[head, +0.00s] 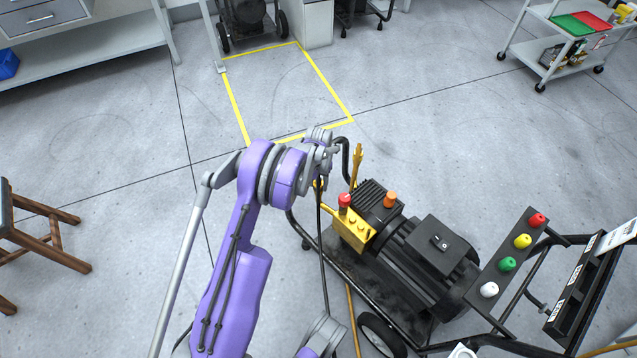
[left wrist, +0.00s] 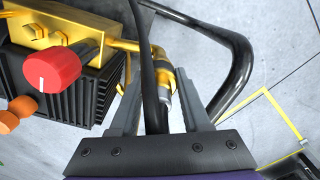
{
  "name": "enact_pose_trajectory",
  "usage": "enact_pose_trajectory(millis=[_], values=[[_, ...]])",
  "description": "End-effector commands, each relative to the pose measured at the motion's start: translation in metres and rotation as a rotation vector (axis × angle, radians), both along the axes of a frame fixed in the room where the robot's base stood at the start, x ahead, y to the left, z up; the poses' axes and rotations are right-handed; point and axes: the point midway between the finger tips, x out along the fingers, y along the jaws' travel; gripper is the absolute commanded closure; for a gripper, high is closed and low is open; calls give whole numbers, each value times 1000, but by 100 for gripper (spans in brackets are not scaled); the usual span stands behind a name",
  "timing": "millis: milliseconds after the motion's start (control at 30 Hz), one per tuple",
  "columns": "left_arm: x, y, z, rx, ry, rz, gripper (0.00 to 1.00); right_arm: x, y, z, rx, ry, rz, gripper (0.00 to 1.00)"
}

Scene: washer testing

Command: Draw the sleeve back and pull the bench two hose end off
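In the left wrist view a brass fitting (left wrist: 159,57) with a silver sleeve (left wrist: 165,91) sits at the end of a bent brass pipe from the yellow pump block (left wrist: 35,28). A black hose (left wrist: 148,65) runs through the same spot; its exact join to the fitting is unclear. My left gripper (left wrist: 160,78) is open, its two grey fingers on either side of the hose and sleeve with gaps showing. My right gripper is out of view.
The pressure washer (head: 425,265) has a red knob (head: 344,200) and an orange knob (head: 390,199) close to the gripper. A black frame tube (left wrist: 238,65) curves beside the fingers. A wooden stool (head: 45,235) stands left. Floor inside the yellow marking (head: 325,85) is clear.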

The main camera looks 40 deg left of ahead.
Motion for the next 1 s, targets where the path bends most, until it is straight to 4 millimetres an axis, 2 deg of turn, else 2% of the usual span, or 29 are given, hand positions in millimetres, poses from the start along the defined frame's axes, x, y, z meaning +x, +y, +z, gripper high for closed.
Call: enact_pose_trajectory(millis=[33, 200, 1000], values=[[0, 0, 0, 0, 0, 0, 70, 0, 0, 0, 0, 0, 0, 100], [0, 0, 0, 0, 0, 0, 100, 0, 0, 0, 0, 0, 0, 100], [0, 0, 13, 0, 0, 0, 100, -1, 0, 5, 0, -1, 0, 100]])
